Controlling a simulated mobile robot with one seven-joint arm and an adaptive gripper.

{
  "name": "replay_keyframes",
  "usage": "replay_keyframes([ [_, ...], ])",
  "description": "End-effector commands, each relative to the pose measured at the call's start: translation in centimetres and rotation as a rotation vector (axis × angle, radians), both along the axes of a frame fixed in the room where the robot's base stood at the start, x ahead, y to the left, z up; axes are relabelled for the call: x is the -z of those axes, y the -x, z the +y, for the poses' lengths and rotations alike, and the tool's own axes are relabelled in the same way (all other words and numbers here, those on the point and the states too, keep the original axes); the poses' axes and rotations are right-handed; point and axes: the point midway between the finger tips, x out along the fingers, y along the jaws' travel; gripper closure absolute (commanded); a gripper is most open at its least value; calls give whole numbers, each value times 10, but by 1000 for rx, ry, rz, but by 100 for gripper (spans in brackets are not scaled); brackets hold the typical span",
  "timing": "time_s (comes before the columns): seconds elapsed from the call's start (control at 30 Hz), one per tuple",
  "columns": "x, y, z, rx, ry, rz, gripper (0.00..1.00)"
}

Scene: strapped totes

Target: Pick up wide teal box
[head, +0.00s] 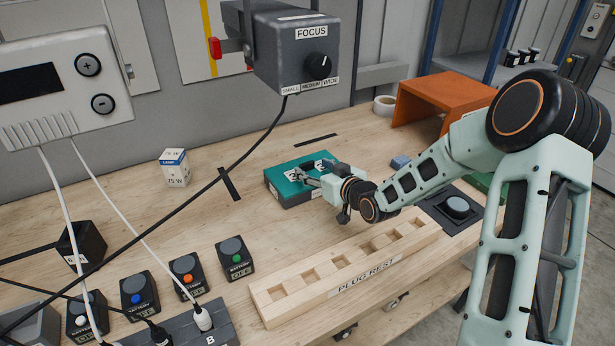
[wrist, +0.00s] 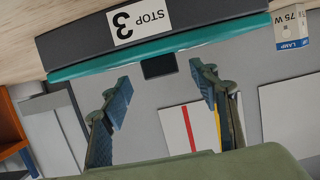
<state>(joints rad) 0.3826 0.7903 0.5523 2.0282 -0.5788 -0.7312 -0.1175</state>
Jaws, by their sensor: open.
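The wide teal box (head: 285,184) lies flat on the wooden bench near the middle of the head view, with white number labels on top. My gripper (head: 311,176) is over its right part, fingers pointing left and partly covering it. In the wrist view the box (wrist: 230,35) runs wide across the top, with a dark grey side, a "STOP 3" label, a teal edge and a small black tab. My gripper (wrist: 160,78) is open there, its two fingers apart with nothing gripped between them. I cannot tell whether the fingertips touch the box.
A wooden plug rest (head: 345,265) lies in front of my gripper. Several battery switches (head: 235,258) stand at the front left. A lamp carton (head: 174,168) is left of the box. An orange stand (head: 445,95) is behind right. A black cable (head: 190,195) crosses the left side.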

Motion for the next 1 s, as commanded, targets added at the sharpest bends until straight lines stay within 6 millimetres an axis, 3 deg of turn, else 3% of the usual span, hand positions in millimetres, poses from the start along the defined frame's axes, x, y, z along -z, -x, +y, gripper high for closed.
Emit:
replay_keyframes([
  [0.3, 7, -32, 23, -2, 0, 1, 45],
  [0.6, 8, -34, 25, -1, 1, 0, 46],
  [1.0, 7, -34, 24, -1, 1, 0, 90],
])
